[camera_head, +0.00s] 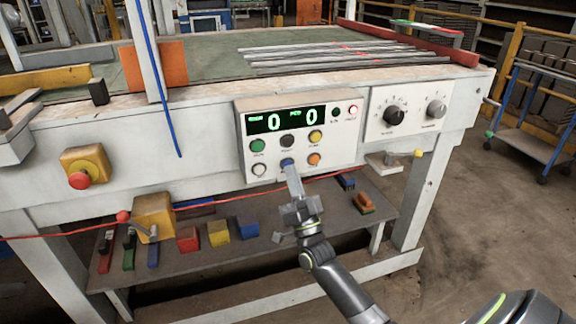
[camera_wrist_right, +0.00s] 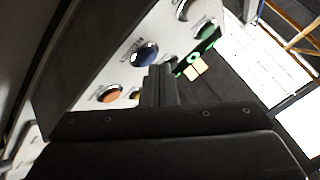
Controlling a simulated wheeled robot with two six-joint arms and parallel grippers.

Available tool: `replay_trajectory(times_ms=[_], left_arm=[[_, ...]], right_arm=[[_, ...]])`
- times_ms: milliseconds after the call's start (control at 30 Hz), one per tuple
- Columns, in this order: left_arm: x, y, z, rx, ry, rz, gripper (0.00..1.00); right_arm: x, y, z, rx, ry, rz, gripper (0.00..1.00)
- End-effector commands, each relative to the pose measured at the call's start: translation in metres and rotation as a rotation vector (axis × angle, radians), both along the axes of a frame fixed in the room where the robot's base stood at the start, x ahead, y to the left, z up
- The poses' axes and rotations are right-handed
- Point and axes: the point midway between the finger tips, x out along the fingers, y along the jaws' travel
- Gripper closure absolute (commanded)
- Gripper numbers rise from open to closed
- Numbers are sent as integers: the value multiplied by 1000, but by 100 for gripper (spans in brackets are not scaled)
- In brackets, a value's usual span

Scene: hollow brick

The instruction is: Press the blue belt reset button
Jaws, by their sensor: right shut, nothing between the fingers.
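The blue button (camera_head: 287,162) sits in the lower row of the white control panel (camera_head: 345,148), below a black button. It also shows in the right wrist view (camera_wrist_right: 145,52). My right gripper (camera_head: 291,171) is shut and empty, with its fingertips just below the blue button in the head view. In the right wrist view the shut fingers (camera_wrist_right: 160,72) end close beside the button. I cannot tell whether they touch it. My left gripper is not in view.
Orange (camera_head: 314,159), yellow (camera_head: 316,136), green (camera_head: 257,145), black (camera_head: 287,141) and white (camera_head: 258,170) buttons surround the blue one. A red stop button (camera_head: 79,180) is at left. A red cord runs below the panel. Metal bars (camera_head: 330,55) lie on the belt.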

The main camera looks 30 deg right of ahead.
Motion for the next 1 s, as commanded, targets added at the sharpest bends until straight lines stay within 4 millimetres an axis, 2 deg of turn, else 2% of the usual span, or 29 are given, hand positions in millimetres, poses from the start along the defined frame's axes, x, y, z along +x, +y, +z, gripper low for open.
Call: replay_trajectory(times_ms=[1000], left_arm=[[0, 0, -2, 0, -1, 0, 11]], right_arm=[[7, -2, 0, 0, 0, 0, 100]])
